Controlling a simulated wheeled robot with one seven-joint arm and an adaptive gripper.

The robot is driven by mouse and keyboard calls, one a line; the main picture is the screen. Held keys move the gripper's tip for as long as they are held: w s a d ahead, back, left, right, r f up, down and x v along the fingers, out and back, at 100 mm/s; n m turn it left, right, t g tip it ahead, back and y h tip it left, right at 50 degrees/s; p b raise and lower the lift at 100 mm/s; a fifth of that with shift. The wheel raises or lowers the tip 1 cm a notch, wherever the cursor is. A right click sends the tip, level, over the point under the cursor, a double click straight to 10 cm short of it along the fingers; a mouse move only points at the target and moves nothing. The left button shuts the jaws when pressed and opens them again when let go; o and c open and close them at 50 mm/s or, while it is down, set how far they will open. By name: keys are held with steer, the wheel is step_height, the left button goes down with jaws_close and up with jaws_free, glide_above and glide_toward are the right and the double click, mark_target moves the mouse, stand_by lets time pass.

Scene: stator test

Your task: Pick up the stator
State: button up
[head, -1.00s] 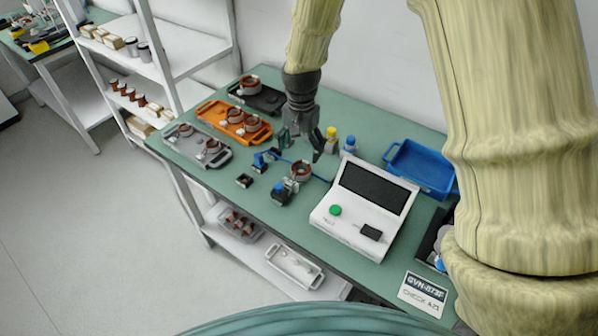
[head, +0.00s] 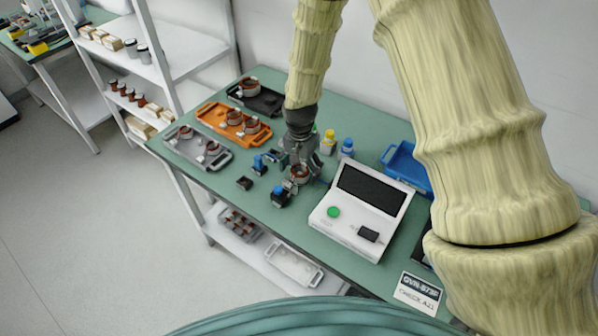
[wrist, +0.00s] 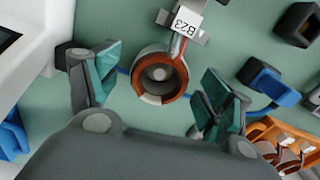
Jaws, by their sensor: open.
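The stator (wrist: 177,88) is a copper-wound ring with a grey outer shell, standing on the green bench. A white tag marked B23 (wrist: 187,20) sits beside it on its red and white leads. In the head view the stator (head: 299,175) shows partly below my gripper (head: 300,158). In the wrist view my gripper (wrist: 160,88) is open, with one teal-padded finger on each side of the stator and a gap on both sides. Nothing is held. Whether the fingertips reach down to the stator's height is hard to tell.
A white test unit (head: 357,215) stands close on the right. Yellow (head: 328,143) and blue (head: 347,148) bottles stand behind. Orange (head: 213,111), grey (head: 224,158) and black (head: 268,104) trays with ring parts lie left; a blue bin (head: 400,158) stands right.

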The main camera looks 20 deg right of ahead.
steer(key=shift+f, duration=0.7)
steer(key=c, duration=1.4)
steer(key=shift+r, duration=0.1)
